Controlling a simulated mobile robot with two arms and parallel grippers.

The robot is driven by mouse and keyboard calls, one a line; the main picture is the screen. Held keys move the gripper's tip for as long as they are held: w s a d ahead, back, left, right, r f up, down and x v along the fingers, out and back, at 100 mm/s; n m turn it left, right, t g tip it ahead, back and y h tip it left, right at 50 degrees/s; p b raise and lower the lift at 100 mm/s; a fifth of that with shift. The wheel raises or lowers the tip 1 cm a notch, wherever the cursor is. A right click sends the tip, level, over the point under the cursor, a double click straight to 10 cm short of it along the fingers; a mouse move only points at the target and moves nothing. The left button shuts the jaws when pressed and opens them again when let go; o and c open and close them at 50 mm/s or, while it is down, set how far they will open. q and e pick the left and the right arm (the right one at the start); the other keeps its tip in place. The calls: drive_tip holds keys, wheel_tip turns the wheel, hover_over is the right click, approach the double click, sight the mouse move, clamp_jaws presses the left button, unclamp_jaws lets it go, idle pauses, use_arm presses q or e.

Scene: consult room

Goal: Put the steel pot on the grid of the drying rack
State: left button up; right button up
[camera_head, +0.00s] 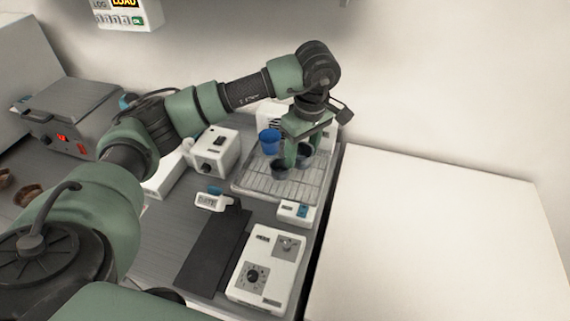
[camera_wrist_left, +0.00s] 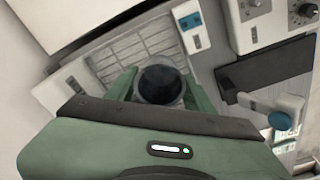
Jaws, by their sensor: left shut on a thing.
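The steel pot (camera_wrist_left: 161,84) is dark and round, with its open mouth toward the left wrist camera. My left gripper (camera_wrist_left: 160,92) is shut on it, with a green finger on either side. In the head view, dark round shapes show on both sides of a finger of the left gripper (camera_head: 297,153); I cannot tell if both are the pot. The drying rack (camera_head: 248,183) is a pale tray with a wire grid, also in the wrist view (camera_wrist_left: 128,46). The pot is over the grid; I cannot tell whether it touches. My right gripper is not in view.
A blue cup (camera_head: 269,141) is at the rack's back left. A small white device (camera_head: 295,211) is at the rack's front edge. A white box with a dial (camera_head: 262,268) and a dark mat (camera_head: 213,248) are nearer. A bare white surface (camera_head: 430,245) lies to the right.

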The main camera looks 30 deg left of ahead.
use_arm(q)
drive_tip(key=n+p, duration=0.1)
drive_tip(key=p, duration=0.1)
hover_over(296, 187)
drive_tip(key=f, duration=0.6)
drive_tip(key=shift+d, duration=0.25)
wheel_tip(296, 187, down, 4)
drive_tip(key=shift+r+p, duration=0.15)
drive_tip(key=shift+p, duration=0.75)
drive_tip(key=shift+f, duration=0.3)
drive_tip(key=shift+f, duration=0.1)
drive_tip(key=shift+f+b, duration=0.15)
drive_tip(key=shift+b, duration=0.15)
drive_tip(key=o, duration=1.3)
drive_tip(key=shift+o, duration=0.2)
